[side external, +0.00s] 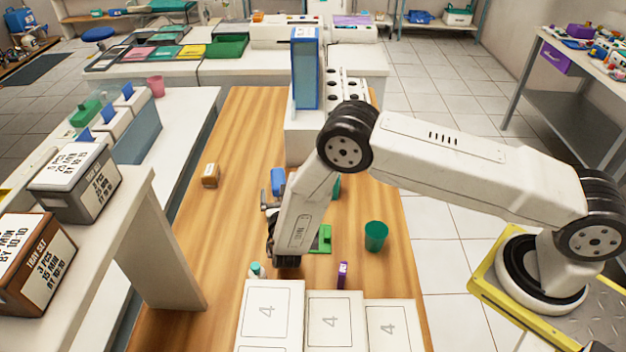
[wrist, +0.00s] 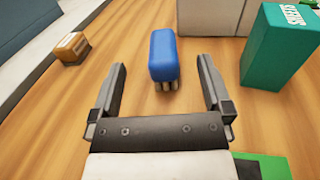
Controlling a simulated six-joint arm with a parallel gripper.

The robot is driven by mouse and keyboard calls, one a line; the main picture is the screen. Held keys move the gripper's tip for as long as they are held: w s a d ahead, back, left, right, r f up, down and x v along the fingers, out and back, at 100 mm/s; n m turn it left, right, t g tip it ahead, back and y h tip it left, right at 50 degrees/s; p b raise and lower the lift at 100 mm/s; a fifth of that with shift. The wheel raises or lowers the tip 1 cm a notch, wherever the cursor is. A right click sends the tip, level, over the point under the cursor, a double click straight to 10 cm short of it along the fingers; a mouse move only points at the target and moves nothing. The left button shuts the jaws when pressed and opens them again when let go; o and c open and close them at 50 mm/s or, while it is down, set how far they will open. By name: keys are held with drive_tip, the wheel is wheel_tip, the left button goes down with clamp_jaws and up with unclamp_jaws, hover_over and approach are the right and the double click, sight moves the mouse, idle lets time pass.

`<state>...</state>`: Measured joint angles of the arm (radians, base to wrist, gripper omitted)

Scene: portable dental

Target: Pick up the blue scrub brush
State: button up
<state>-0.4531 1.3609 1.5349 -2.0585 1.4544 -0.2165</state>
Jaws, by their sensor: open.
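The blue scrub brush (wrist: 164,55) stands on the wooden table in the wrist view, with pale bristles at its lower end. It lies ahead of my gripper (wrist: 162,80), roughly centred between the two fingers and just beyond their tips. My gripper is open and empty.
A teal box (wrist: 280,45) stands right of the brush. A small orange-brown block (wrist: 71,48) lies to the left. A green cup (side external: 376,236), a purple item (side external: 342,274) and numbered white trays (side external: 268,312) are nearer the front.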

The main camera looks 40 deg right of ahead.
sight(277, 167)
drive_tip(key=shift+f, duration=0.95)
drive_tip(key=shift+w+f, duration=0.1)
drive_tip(key=shift+f, duration=0.1)
drive_tip(key=shift+w+d, duration=0.35)
drive_tip(key=shift+w, duration=0.1)
drive_tip(key=shift+x, duration=3.1)
clamp_jaws()
drive_tip(key=shift+r, duration=0.15)
